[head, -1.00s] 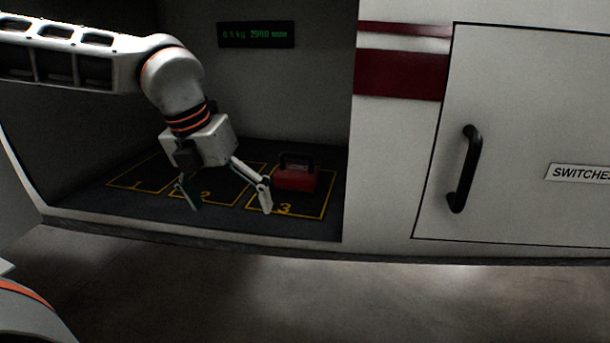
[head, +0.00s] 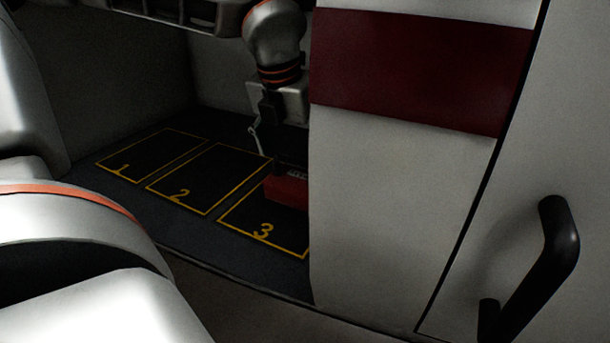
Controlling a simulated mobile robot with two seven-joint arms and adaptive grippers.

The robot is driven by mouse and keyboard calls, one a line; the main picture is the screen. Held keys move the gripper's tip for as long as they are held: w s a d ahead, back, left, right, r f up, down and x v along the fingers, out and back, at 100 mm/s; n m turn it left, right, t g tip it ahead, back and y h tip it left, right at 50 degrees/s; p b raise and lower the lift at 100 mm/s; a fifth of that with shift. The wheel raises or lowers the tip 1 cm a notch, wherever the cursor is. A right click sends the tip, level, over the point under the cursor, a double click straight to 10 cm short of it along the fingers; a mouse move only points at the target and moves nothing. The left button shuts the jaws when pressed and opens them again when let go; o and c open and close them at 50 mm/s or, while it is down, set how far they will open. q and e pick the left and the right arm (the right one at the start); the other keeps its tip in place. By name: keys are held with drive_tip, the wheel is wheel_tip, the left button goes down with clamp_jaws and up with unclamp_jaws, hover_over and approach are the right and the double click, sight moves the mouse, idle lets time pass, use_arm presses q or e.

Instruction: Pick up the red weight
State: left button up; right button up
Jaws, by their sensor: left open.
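The red weight (head: 288,190) sits in the far part of the yellow-outlined square marked 3, inside the dark bay. Its right side is cut off by the white panel edge. My left gripper (head: 272,150) points down just above and behind the weight. One thin finger shows at its left side; the other finger is hidden. The weight's handle is hard to make out in the dark under the gripper, and I cannot tell whether the fingers touch it. My right gripper is not in view.
Squares 1 (head: 150,155) and 2 (head: 205,180) on the bay floor are empty. A white panel (head: 390,200) with a dark red band bounds the bay on the right. A black door handle (head: 545,260) sticks out at the lower right.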

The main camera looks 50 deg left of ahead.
sight(297, 176)
use_arm(q)
drive_tip(key=shift+a+f, duration=0.15)
drive_tip(key=shift+f, duration=0.8)
drive_tip(key=x, duration=0.4)
drive_tip(key=shift+a+f, duration=0.25)
drive_tip(key=shift+a, duration=0.1)
drive_tip(key=shift+w+f+b, duration=0.1)
drive_tip(key=shift+f+b, duration=0.05)
drive_tip(key=shift+b, duration=0.15)
drive_tip(key=c, duration=1.7)
wheel_tip(297, 176, up, 20)
drive_tip(key=p, duration=0.2)
